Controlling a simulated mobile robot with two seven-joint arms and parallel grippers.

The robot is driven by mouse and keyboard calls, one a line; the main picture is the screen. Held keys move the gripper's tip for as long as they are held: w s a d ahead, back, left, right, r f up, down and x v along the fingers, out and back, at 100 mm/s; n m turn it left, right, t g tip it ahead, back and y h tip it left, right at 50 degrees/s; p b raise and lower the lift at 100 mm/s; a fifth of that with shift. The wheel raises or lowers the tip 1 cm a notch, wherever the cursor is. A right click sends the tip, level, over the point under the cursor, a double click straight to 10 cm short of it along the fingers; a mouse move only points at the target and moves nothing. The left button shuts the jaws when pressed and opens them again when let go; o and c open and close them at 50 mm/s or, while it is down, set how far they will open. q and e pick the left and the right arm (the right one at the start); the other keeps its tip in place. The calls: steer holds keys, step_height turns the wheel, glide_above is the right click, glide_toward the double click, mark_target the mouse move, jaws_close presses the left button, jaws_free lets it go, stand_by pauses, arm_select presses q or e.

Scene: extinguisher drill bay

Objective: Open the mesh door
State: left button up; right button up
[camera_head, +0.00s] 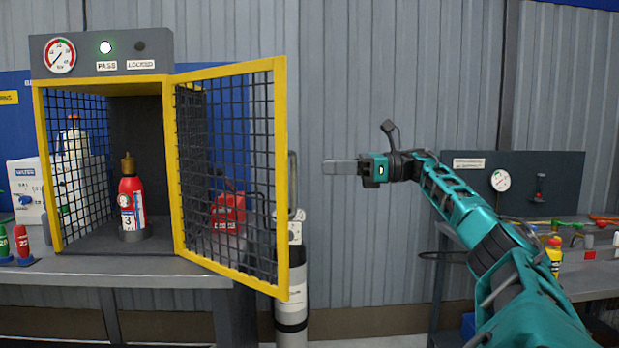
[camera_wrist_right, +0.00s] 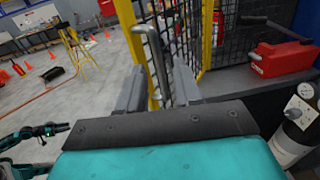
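The mesh door (camera_head: 281,180), yellow-framed with black wire mesh, stands swung open on the right side of the test cabinet (camera_head: 102,55). Its grey bar handle (camera_head: 293,165) is on the door's free edge and also shows in the right wrist view (camera_wrist_right: 152,48). My right gripper (camera_head: 326,167) is just right of the handle in the head view, with a small gap. In the wrist view its two fingers (camera_wrist_right: 159,88) are spread, and the handle appears between them, seemingly beyond the tips.
A red extinguisher (camera_head: 132,195) stands inside the cabinet. A grey-white cylinder (camera_head: 291,300) stands below the door's free edge. A bench (camera_head: 585,280) is at right.

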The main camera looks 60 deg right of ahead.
arm_select(q)
steer(key=shift+w+a+f, duration=0.1)
steer(key=shift+a+f, duration=0.05)
steer(key=shift+f, duration=0.35)
arm_select(e)
steer(key=v, duration=0.4)
steer(key=shift+s, duration=0.2)
arm_select(q)
steer(key=shift+f, duration=0.1)
steer(key=shift+s, duration=0.25)
arm_select(e)
steer(key=shift+d, duration=0.1)
